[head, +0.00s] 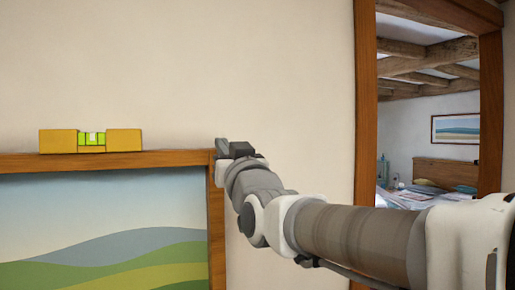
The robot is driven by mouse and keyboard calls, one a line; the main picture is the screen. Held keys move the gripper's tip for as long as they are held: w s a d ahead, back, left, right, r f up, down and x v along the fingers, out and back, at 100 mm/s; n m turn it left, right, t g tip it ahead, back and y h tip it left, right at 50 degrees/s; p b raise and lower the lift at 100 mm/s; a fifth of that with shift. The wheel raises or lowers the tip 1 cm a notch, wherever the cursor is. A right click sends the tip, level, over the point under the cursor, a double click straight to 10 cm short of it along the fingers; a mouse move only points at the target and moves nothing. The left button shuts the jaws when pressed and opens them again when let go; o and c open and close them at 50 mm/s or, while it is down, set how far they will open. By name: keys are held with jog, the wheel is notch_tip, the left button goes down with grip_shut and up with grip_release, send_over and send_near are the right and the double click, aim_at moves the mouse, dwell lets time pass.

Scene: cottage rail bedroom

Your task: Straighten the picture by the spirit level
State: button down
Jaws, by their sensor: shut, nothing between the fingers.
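The picture (113,245), a landscape of green hills in a wooden frame (216,220), hangs on the wall at the left; its left and lower parts are out of view. Its top edge rises very slightly to the right. The yellow spirit level (57,141) lies along that top edge. Its green vial (92,138) shows a pale bubble near the middle. My gripper (226,148) is shut and empty at the frame's upper right corner. It overlaps the corner in this view; I cannot tell whether it touches.
Bare plaster wall (290,90) lies above and right of the picture. A wooden post (365,100) edges a wood-framed opening or mirror at the right, showing a bed (445,174), ceiling beams and another picture (456,129). My arm crosses the lower right.

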notch_tip(320, 180, up, 4)
jog(key=r+p, duration=0.1)
jog(key=p, duration=0.1)
jog(key=f+b+v, duration=0.1)
jog(key=b+v, duration=0.2)
jog(key=v, duration=0.7)
